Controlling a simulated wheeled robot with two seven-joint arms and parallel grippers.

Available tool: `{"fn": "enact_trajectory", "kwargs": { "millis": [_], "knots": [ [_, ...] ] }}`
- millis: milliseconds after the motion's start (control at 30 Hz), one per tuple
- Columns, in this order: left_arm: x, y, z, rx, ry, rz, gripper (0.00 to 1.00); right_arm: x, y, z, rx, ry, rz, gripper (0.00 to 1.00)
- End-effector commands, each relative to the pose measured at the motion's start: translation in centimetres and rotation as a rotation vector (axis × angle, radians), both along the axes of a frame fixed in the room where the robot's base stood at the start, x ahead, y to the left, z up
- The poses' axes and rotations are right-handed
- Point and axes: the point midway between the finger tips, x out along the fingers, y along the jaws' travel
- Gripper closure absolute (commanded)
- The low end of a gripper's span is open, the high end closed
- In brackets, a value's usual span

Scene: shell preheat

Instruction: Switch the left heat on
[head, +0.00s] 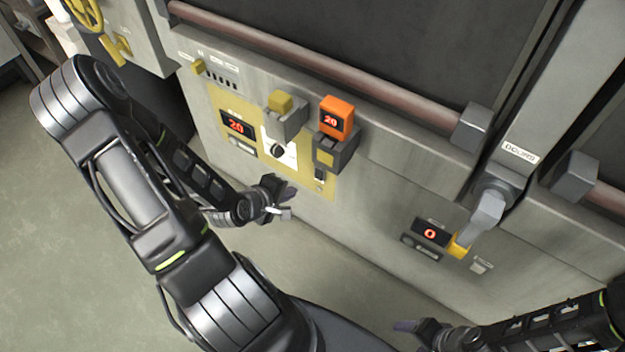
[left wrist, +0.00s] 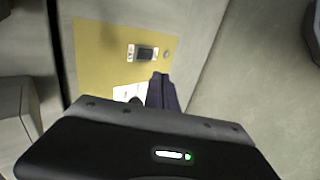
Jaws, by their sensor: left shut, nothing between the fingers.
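The yellow control panel (head: 228,103) is on the left of the grey oven front. On its lower right is a small black switch (head: 320,175), which also shows in the left wrist view (left wrist: 146,53) with white marks on both sides. Which way it is set is too small to tell. The panel display (head: 237,125) reads a red 20. My left gripper (head: 289,197) is shut and empty, left of and below the switch in the head view. Its fingertips (left wrist: 161,78) appear just below the switch in the wrist view.
A black knob (head: 278,151) on a white dial and an orange unit (head: 335,117) reading 20 are near the switch. A long rail (head: 330,62) crosses above. A right display (head: 431,233) reads 0, beside a grey lever (head: 486,212). The floor in front is clear.

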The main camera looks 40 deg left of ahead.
Motion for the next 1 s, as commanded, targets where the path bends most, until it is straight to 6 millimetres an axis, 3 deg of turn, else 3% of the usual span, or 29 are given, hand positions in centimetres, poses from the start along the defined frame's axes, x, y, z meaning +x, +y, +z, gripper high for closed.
{"fn": "enact_trajectory", "kwargs": {
  "millis": [533, 767, 1000],
  "knots": [
    [3.4, 0.1, -4.2, 0.005, -0.002, -0.002, 1.00, 0.5, 0.2, -9.0, 0.008, -0.015, 0.002, 0.33],
    [7.1, 0.0, -7.0, -0.004, -0.001, -0.003, 1.00, 0.5, 0.2, -9.8, 0.008, -0.016, 0.002, 0.33],
    [10.3, 0.2, -7.0, 0.000, 0.000, -0.001, 1.00, 0.5, 0.2, -9.6, 0.007, -0.017, 0.002, 0.33]
  ]
}}
